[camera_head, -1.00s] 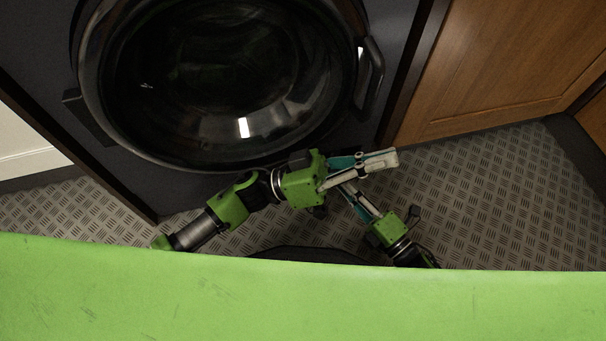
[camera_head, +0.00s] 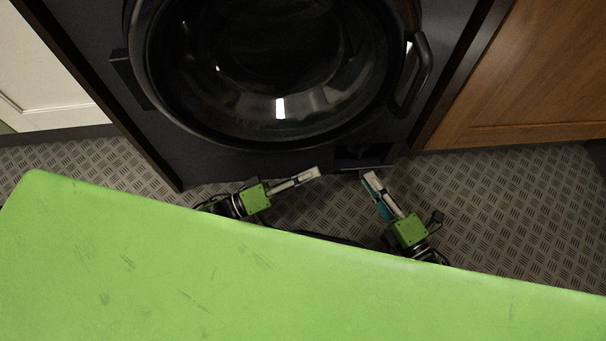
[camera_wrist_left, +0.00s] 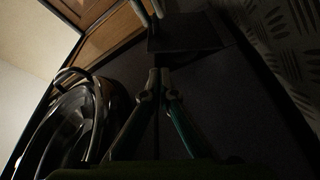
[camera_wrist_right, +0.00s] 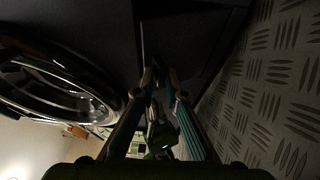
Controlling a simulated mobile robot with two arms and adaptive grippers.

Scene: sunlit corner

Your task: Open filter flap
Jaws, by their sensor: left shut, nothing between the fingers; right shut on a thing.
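The washing machine (camera_head: 160,150) fills the top of the head view. A dark recess (camera_head: 365,153) shows low on its front, below and right of the round door. The filter flap (camera_head: 350,167) lies at the recess's lower edge and appears swung outward; its exact angle is hard to tell. In the left wrist view the flap (camera_wrist_left: 185,33) is a dark square panel. My right gripper (camera_head: 368,176) is shut on the flap's edge. My left gripper (camera_head: 316,172) is shut and empty, left of the flap and apart from it; its closed fingertips (camera_wrist_left: 160,76) show in the left wrist view.
The round glass door (camera_head: 265,60) with its handle (camera_head: 418,75) is above the flap. A wooden cupboard (camera_head: 530,80) stands at the right and a white panel (camera_head: 45,75) at the left. Patterned floor (camera_head: 520,210) lies clear at the right.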

